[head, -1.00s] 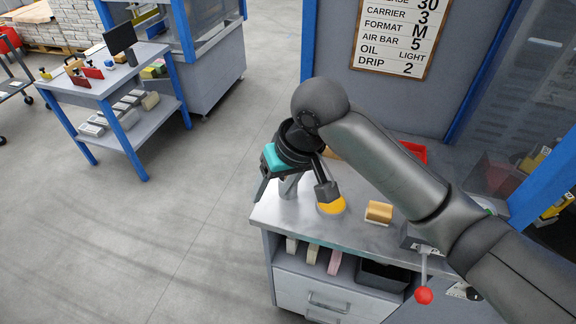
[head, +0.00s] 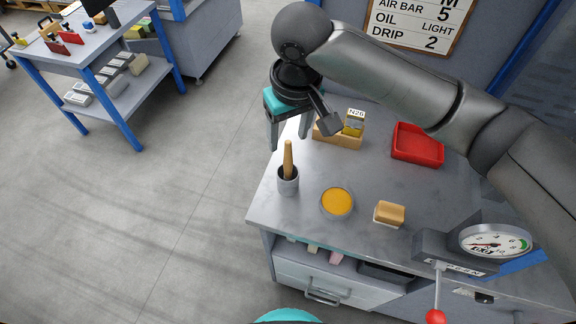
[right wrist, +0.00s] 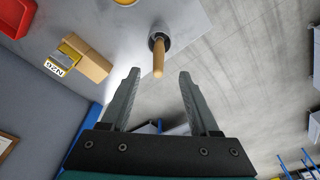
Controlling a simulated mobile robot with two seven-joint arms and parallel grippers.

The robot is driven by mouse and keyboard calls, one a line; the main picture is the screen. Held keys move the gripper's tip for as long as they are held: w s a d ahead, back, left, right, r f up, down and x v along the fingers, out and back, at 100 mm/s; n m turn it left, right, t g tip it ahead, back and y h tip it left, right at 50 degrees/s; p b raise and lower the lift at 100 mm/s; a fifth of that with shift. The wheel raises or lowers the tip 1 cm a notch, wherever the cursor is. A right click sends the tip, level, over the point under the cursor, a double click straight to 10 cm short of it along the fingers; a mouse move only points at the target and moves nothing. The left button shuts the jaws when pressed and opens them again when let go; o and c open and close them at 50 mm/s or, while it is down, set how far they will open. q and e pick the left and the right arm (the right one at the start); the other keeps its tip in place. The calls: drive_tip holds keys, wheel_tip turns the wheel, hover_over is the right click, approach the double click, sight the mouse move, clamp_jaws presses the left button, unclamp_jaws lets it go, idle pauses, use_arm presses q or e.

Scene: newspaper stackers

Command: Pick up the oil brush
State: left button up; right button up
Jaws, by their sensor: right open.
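The oil brush appears as an upright wooden handle (head: 288,158) standing in a small grey cup (head: 288,183) at the left end of the metal bench. Its lower end is hidden in the cup. My right gripper (head: 288,138) is open and empty, fingers pointing down, close to the handle's top. In the right wrist view, the handle (right wrist: 158,62) shows between and just beyond the open fingertips (right wrist: 159,73), with the cup (right wrist: 159,38) behind it. No contact is visible. My left gripper does not show.
On the metal bench (head: 300,218) are a round dish of yellow-orange stuff (head: 337,202), a tan block (head: 389,213), a red tray (head: 417,145), a wooden block with a label (head: 340,138) and a dial gauge (head: 494,242) beside a red-knobbed lever (head: 436,316).

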sight(288, 143)
drive_tip(key=f, duration=0.2)
drive_tip(key=shift+w+a+f, duration=0.1)
drive_tip(key=shift+w+f, duration=0.15)
drive_tip(key=shift+f, duration=0.55)
drive_tip(key=f, duration=0.3)
drive_tip(key=shift+w+f+b, duration=0.25)
drive_tip(key=shift+f+b, duration=0.05)
drive_tip(key=shift+w+f, duration=0.1)
drive_tip(key=shift+f, duration=0.45)
drive_tip(key=shift+c, duration=0.6)
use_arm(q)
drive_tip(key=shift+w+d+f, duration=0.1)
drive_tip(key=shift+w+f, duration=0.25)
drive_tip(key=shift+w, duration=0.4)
use_arm(e)
clamp_jaws()
